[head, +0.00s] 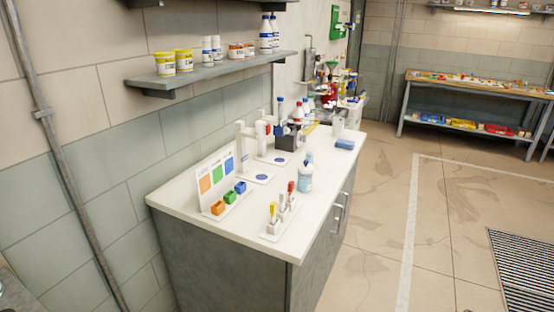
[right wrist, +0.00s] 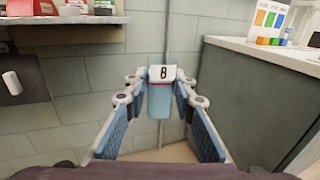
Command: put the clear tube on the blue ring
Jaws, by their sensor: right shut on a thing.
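In the right wrist view my right gripper (right wrist: 160,88) is shut on a pale blue, tube-like thing (right wrist: 159,103) with a white top, a dark mark and a thin red line; I take it for the clear tube. It is held upright between the fingertips, clear of the counter. In the head view two round blue marks lie on white stand bases: a nearer one (head: 261,177) and a farther one (head: 280,160). They are too small to tell a ring from a disc. Neither gripper shows in the head view.
The white counter (head: 188,204) holds colored blocks (head: 229,197) before a color card, a rack with colored-top tools (head: 280,213), a pale blue bottle (head: 305,180) and a blue sponge (head: 345,145). A wall shelf (head: 215,72) hangs above. The floor at right is open.

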